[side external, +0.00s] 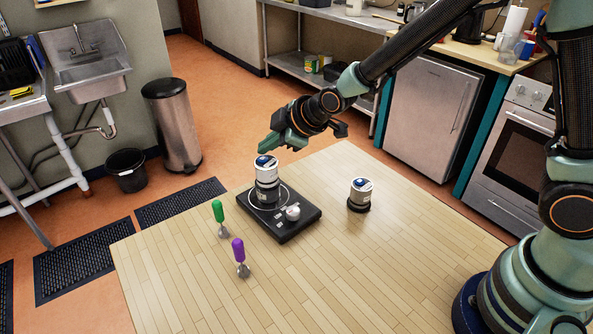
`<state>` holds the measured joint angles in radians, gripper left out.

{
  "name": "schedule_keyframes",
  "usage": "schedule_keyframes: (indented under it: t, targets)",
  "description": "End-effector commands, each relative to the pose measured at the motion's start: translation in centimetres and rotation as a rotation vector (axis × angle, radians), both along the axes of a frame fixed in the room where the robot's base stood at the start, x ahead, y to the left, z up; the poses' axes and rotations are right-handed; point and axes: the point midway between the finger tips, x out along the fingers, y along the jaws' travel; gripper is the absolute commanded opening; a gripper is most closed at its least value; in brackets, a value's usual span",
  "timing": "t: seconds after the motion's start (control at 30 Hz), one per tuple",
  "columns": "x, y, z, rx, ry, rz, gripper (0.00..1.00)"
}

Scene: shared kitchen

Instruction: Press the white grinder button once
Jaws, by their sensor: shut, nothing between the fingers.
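A flat black base (278,225) lies on the wooden table, with a small white round part (293,212) at its front right. From this view I cannot tell if this white part is the grinder button. A white and black canister (267,178) with a blue spot on top stands upright on the base's ring. A similar canister (360,192) stands apart to the right on the table. My gripper (267,147) is shut and empty, just above the canister on the base. I cannot tell whether its tips touch the canister's top.
The wooden table (350,270) is clear at the front and right. A sink, bins, shelves and an oven stand beyond the table.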

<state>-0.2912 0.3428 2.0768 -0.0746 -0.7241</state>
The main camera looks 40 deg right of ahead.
Motion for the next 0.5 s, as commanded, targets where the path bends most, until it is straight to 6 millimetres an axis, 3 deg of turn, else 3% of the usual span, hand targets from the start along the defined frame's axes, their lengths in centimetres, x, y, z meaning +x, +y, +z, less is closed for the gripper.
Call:
schedule_keyframes:
  t: [0.5]
  targets:
    - [0.04,0.02,1.11,0.001,-0.003,0.000,0.00]
